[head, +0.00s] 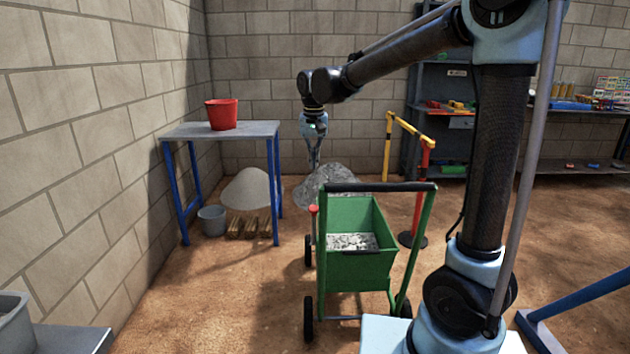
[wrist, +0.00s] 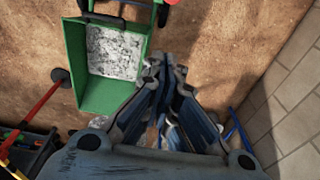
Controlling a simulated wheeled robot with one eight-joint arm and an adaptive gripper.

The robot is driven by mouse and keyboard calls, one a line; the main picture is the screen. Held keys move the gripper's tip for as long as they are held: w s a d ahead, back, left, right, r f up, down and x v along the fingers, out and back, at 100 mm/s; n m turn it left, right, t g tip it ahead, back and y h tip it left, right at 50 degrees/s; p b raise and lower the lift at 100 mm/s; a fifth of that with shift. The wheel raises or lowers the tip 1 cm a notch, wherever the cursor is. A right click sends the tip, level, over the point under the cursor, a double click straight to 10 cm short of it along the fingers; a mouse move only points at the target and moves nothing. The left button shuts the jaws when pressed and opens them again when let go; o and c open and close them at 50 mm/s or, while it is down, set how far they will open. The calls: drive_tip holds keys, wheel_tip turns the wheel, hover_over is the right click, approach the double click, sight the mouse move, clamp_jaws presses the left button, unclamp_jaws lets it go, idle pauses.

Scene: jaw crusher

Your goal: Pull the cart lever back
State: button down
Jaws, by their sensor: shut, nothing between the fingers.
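The green cart (head: 361,262) stands on the dirt floor with grey rubble in its bin and a black push handle across the near side. The cart lever (head: 313,210) has a red knob and stands at the cart's left side. My gripper (head: 314,167) points down in the air, above and beyond the lever in the head view, apart from it. In the wrist view my gripper (wrist: 164,72) is shut and empty, beside the cart's bin (wrist: 99,97). A bit of red, likely the lever knob (wrist: 172,2), shows at the top edge there.
A blue-legged table (head: 222,130) with a red bucket (head: 222,114) stands left by the wall. A grey pile (head: 328,184) lies behind the cart. A yellow barrier (head: 408,128) and a red post (head: 418,205) stand right of it.

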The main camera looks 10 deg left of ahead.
wheel_tip(320, 180, down, 11)
drive_tip(key=s+n, duration=0.1)
drive_tip(key=s, duration=0.1)
drive_tip(key=shift+s+f+n, duration=0.15)
drive_tip(key=shift+s+n, duration=0.25)
idle(0.3)
drive_tip(key=shift+a, duration=0.1)
drive_tip(key=shift+s+d+t, duration=0.25)
drive_tip(key=shift+s+t, duration=0.35)
drive_tip(key=shift+s, duration=0.5)
